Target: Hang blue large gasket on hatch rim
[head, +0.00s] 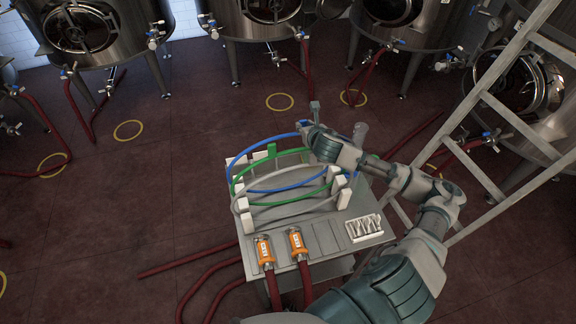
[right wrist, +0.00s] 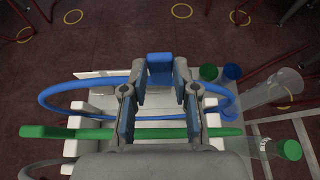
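The large blue gasket (head: 231,165) is a ring standing in the rack on the cart, behind a green ring (head: 251,160) and a grey-white ring (head: 240,197). My right gripper (head: 307,126) is at the upper far edge of the blue gasket. In the right wrist view the blue gasket (right wrist: 60,95) spans behind the fingers, and its raised blue tab sits between the fingertips (right wrist: 160,72), with no clear gap on either side. Round tank hatches show at the top left (head: 80,28), top middle (head: 271,8) and right (head: 520,85). My left gripper is not in view.
The grey cart (head: 325,235) carries white rack posts (head: 338,190), two orange-banded hose fittings (head: 264,250) and a white tray (head: 364,227) of small parts. A ladder (head: 497,95) stands at the right. Red hoses cross the floor; open floor (head: 150,200) lies left.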

